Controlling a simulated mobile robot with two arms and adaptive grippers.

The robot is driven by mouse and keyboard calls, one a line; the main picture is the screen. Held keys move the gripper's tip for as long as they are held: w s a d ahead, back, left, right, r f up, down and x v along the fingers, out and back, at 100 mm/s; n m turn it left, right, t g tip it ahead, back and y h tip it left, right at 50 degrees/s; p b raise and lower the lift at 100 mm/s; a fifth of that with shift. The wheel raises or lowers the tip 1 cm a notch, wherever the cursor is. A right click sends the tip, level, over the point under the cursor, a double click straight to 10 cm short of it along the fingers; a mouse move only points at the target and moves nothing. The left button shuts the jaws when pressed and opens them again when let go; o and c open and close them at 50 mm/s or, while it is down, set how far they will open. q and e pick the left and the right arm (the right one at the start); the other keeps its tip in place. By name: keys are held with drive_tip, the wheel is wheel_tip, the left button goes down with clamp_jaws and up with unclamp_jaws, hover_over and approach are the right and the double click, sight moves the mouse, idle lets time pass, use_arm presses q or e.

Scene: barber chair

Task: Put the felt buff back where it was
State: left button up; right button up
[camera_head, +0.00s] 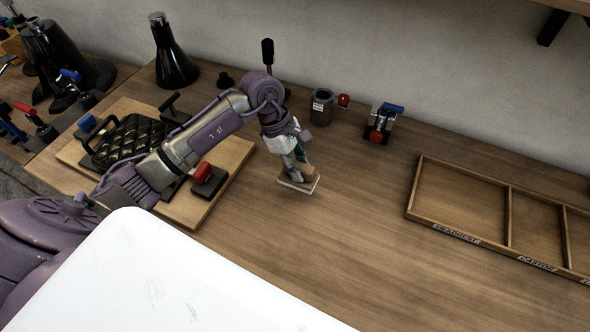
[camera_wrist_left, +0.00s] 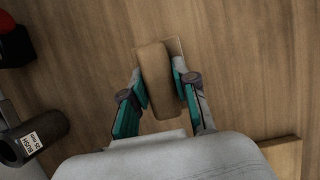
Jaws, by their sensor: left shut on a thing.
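The felt buff (camera_head: 297,184) is a small tan block with a pale, flat base, over the middle of the wooden bench. My left gripper (camera_head: 297,167) is shut on it from above. In the left wrist view the buff (camera_wrist_left: 154,82) sits between the two teal-padded fingers (camera_wrist_left: 158,76), with a thin edge of its base showing past the block. I cannot tell whether the base touches the bench top. My right gripper is not in view.
A compartmented wooden tray (camera_head: 420,190) with labels lies at the right. Behind are a dark labelled cylinder (camera_head: 321,108) and a blue-and-red clamp (camera_head: 381,122). A board (camera_head: 222,178) with a black quilted piece (camera_head: 130,140) lies left. The bench between buff and tray is clear.

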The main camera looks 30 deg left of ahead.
use_arm(q)
drive_tip(key=shift+w+a+f, duration=0.4)
drive_tip(key=shift+a+f, duration=0.1)
drive_tip(key=shift+a, duration=0.25)
drive_tip(key=shift+f+p, duration=0.3)
drive_tip(key=shift+f, duration=0.05)
wheel_tip(320, 180, down, 3)
drive_tip(key=shift+f+p, duration=0.1)
drive_tip(key=shift+p, duration=0.5)
drive_tip(key=shift+f, duration=0.15)
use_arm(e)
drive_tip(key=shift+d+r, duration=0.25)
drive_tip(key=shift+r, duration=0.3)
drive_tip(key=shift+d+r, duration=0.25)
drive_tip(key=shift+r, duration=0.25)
use_arm(q)
drive_tip(key=shift+f, duration=0.1)
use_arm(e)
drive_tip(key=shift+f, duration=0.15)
use_arm(q)
drive_tip(key=shift+f+b, duration=0.1)
drive_tip(key=shift+b, duration=0.2)
drive_tip(key=o, duration=1)
